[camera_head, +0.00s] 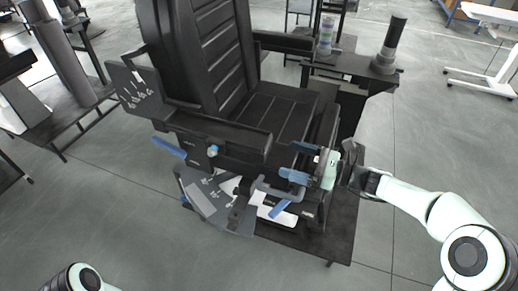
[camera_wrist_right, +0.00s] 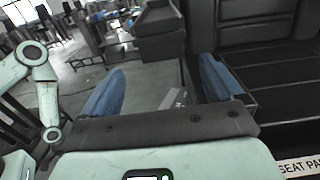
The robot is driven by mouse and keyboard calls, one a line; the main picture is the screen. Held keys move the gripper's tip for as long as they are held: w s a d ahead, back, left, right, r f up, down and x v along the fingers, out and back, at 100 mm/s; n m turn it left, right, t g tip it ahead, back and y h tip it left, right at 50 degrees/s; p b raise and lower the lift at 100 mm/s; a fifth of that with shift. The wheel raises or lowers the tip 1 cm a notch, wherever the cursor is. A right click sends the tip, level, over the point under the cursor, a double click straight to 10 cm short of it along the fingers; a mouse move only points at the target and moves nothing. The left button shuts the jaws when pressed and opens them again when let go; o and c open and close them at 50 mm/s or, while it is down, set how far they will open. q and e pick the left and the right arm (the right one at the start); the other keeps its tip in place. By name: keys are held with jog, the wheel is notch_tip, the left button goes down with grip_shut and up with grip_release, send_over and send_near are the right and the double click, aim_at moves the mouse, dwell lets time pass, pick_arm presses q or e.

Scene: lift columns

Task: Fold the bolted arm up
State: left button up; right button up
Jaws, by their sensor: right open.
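A black seat (camera_head: 215,55) with a ribbed back stands on a dark platform. A long black armrest-like arm (camera_head: 225,133) lies about level along its near side; I cannot tell for certain whether it is the bolted arm. A pale blue round knob or bolt head (camera_head: 213,150) sits just below it. My right gripper (camera_head: 288,160) is open by the front of the seat, right of the arm's front end. In the wrist view its two blue fingers (camera_wrist_right: 163,85) stand wide apart with nothing gripped between them. My left gripper is out of the head view.
A blue handle (camera_head: 168,146) sticks out left of the seat side, and a blue-ended grey bar (camera_head: 280,208) lies low at the front. A side stand (camera_head: 350,75) holds cylinders behind. A "SEAT PAN" label (camera_wrist_right: 298,166) is close to the right gripper. Grey floor (camera_head: 430,135) is clear at right.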

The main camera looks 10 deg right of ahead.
aim_at(269, 153)
jog(key=b+x, duration=0.1)
jog(key=x, duration=0.9)
jog(key=shift+w+d+f, duration=0.1)
jog(key=shift+w, duration=0.05)
jog(key=shift+c, duration=0.3)
